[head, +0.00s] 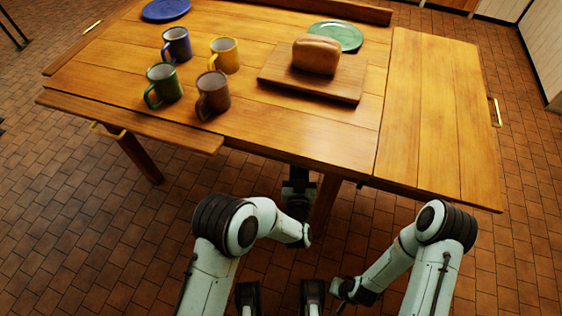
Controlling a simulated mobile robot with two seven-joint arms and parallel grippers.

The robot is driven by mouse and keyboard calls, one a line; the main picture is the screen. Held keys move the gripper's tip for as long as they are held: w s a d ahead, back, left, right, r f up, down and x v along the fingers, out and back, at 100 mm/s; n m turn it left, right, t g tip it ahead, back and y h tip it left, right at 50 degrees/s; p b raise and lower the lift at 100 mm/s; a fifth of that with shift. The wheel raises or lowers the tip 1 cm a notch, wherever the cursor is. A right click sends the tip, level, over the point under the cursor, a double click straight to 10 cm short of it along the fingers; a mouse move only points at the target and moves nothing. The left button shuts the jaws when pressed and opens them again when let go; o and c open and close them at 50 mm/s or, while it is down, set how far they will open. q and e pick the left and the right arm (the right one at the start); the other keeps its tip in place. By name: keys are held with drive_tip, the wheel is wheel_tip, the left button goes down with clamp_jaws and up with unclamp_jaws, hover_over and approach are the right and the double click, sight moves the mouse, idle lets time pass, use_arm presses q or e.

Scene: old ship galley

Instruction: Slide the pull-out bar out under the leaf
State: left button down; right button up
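The wooden leaf (435,120) lies at the table's right side, about level with the top, with a narrow seam between them. A brass handle (496,112) is on its far right edge. I cannot make out the pull-out bar; the space under the leaf is hidden from above. My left gripper (297,178) points forward at the table's front edge, left of the leaf, and its tips are lost in the shadow under the top. My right gripper (347,290) is low, in front of the table and clear of it; its fingers are not clearly shown.
A table leg (325,205) stands near my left gripper. Floor at right is clear.

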use_arm(q)
drive_tip(key=shift+s+d, duration=0.3)
drive_tip(key=shift+d, duration=0.45)
drive_tip(key=c, duration=0.9)
unclamp_jaws()
drive_tip(key=shift+d, duration=0.15)
drive_tip(key=shift+c, duration=0.2)
use_arm(e)
drive_tip(key=shift+s, duration=0.1)
use_arm(q)
drive_tip(key=s+a+p, duration=0.1)
drive_tip(key=s+p, duration=0.1)
drive_tip(key=s, duration=1.1)
drive_tip(key=shift+s+a+p, duration=0.15)
drive_tip(key=shift+s+p, duration=0.05)
drive_tip(key=shift+p, duration=0.2)
use_arm(e)
drive_tip(key=w+r+t, duration=0.1)
drive_tip(key=w+r, duration=0.4)
drive_tip(key=shift+a+t, duration=0.4)
drive_tip(key=shift+a, duration=0.05)
